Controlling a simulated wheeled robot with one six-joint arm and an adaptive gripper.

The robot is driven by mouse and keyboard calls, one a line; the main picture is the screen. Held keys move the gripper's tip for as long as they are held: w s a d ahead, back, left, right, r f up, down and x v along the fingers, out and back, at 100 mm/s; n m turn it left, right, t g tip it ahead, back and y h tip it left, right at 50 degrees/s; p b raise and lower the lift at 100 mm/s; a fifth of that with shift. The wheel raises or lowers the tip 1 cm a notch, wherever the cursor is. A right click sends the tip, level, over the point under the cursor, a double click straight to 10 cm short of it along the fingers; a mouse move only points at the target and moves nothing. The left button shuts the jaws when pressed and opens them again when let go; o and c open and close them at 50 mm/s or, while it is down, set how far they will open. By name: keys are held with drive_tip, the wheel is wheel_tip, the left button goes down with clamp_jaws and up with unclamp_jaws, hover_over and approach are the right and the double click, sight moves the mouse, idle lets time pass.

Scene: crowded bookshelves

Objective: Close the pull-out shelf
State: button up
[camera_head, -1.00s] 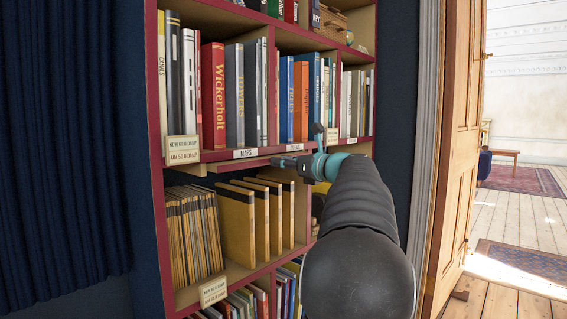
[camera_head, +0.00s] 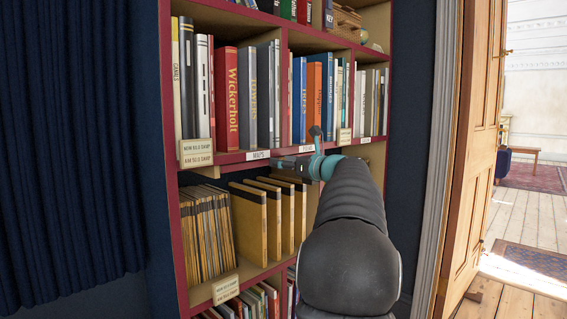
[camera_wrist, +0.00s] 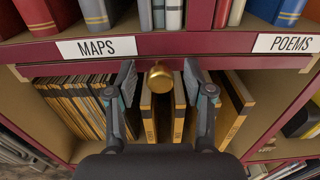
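The pull-out shelf (camera_wrist: 232,63) is a thin board with a dark red front strip, just under the fixed shelf edge with the MAPS label (camera_wrist: 97,47). A round brass knob (camera_wrist: 160,78) sits at the middle of its front. In the wrist view, my gripper (camera_wrist: 162,90) is open, with one finger on each side of the knob and gaps between. In the head view, my gripper (camera_head: 291,163) is at the bookcase front, below the MAPS label, and my arm hides part of the shelf. How far the shelf sticks out is hard to tell.
Books (camera_head: 232,98) fill the shelf above. Tan folders (camera_head: 249,219) stand in the compartment below. A small sign (camera_head: 196,152) hangs at the left of the shelf edge. A wooden door (camera_head: 470,150) stands to the right, and a dark curtain (camera_head: 65,150) hangs left.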

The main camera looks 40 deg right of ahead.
drive_tip(key=s, duration=1.2)
idle(0.4)
